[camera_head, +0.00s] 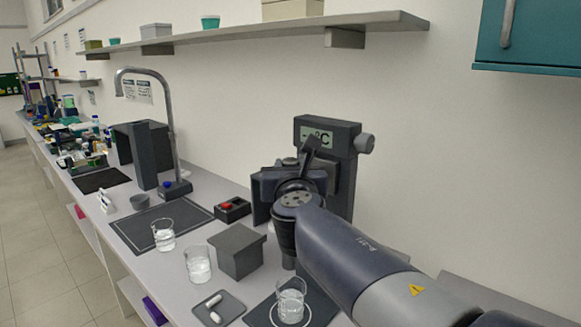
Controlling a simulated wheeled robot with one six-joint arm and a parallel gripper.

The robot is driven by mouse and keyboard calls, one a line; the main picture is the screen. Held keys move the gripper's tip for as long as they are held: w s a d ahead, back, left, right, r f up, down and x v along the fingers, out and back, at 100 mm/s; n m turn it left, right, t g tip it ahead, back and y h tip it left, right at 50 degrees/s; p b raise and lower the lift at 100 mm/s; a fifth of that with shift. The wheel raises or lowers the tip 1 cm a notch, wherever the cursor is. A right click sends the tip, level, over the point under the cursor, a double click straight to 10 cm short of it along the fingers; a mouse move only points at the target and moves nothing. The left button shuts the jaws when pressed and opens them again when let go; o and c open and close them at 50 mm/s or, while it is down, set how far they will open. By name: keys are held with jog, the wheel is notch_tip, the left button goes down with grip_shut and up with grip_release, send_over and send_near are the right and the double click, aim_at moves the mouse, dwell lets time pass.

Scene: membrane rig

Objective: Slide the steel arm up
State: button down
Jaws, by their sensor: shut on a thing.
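A dark upright device (345,180) with a "°C" display and a grey side knob (364,144) stands against the wall. My arm reaches in from the lower right, and my gripper (290,168) is at the front of this device. It is shut on a part there, which my own wrist and gripper body mostly hide. I take this part to be the steel arm, but its shape and height cannot be made out. A curved steel pipe (168,115) on a dark base stands apart, further left.
Glass beakers stand on the bench (175,268) at front: one (291,300) below my arm, others (198,265) (163,236) to the left. A grey block (237,252), a small tray (218,309) and a red-button box (232,209) are close by. A shelf (270,35) runs above.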

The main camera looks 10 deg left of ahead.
jog(key=shift+r, duration=0.45)
jog(key=c, duration=1.5)
grip_release()
jog(key=o, duration=0.4)
jog(key=shift+f, duration=0.2)
jog(key=shift+s, duration=0.1)
jog(key=v, duration=1)
jog(key=shift+s+d+b, duration=0.15)
jog(key=shift+s+b, duration=0.2)
jog(key=shift+b, duration=0.05)
jog(key=shift+w, duration=0.15)
